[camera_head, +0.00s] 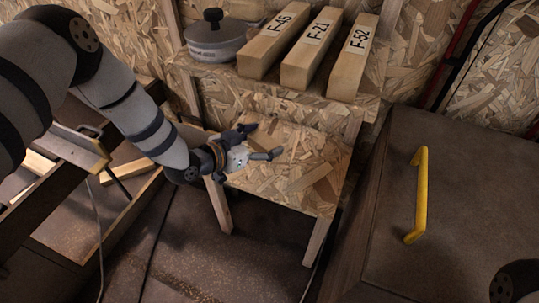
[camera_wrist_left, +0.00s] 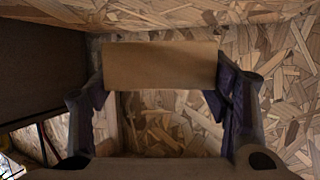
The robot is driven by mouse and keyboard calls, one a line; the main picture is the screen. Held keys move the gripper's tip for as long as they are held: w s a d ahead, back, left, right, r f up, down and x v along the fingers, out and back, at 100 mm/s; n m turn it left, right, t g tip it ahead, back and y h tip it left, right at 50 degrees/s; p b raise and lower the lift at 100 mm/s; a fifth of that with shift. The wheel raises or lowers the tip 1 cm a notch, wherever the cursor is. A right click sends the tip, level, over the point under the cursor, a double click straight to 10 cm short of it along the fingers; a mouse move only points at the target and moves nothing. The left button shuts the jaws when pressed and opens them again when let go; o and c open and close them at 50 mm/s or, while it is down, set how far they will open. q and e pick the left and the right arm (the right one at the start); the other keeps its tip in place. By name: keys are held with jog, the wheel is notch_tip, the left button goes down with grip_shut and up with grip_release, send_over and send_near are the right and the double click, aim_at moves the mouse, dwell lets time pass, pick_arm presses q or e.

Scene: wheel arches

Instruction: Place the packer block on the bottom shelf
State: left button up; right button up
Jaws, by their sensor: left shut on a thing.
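My left gripper (camera_head: 262,143) is over the lower OSB shelf (camera_head: 302,180), near its back left part. In the left wrist view the gripper (camera_wrist_left: 162,92) has its two dark fingers on either side of a plain brown wooden block (camera_wrist_left: 160,65), and it is shut on it. The block lies crosswise between the fingers, with the OSB surface behind and below it. I cannot tell whether the block touches the shelf. In the head view the block cannot be made out behind the gripper. My right gripper is not in view.
The upper shelf holds a grey lidded pot (camera_head: 215,38) and three wooden blocks labelled F-45 (camera_head: 273,40), F-21 (camera_head: 311,48) and F-52 (camera_head: 354,56). A dark box with a yellow handle (camera_head: 421,195) stands at right. The lower shelf's front right is bare.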

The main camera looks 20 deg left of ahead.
pick_arm(q)
jog(key=shift+w+d+f, duration=0.2)
jog(key=shift+w+f, duration=0.1)
jog(key=shift+f, duration=0.2)
jog(key=shift+w+d+f+b, duration=0.2)
jog(key=shift+f+b, duration=0.35)
jog(key=shift+f, duration=0.45)
jog(key=shift+w+d+f+b, duration=0.15)
jog(key=shift+f+b, duration=0.35)
jog(key=shift+f, duration=0.5)
jog(key=o, duration=1.1)
jog(key=shift+a, duration=0.1)
jog(key=shift+r, duration=0.25)
jog(key=p+v, duration=0.4)
jog(key=v, duration=0.7)
jog(key=shift+a, duration=0.1)
jog(key=shift+s+a+r, duration=0.1)
jog(key=shift+s+a, duration=0.05)
jog(key=shift+s, duration=0.3)
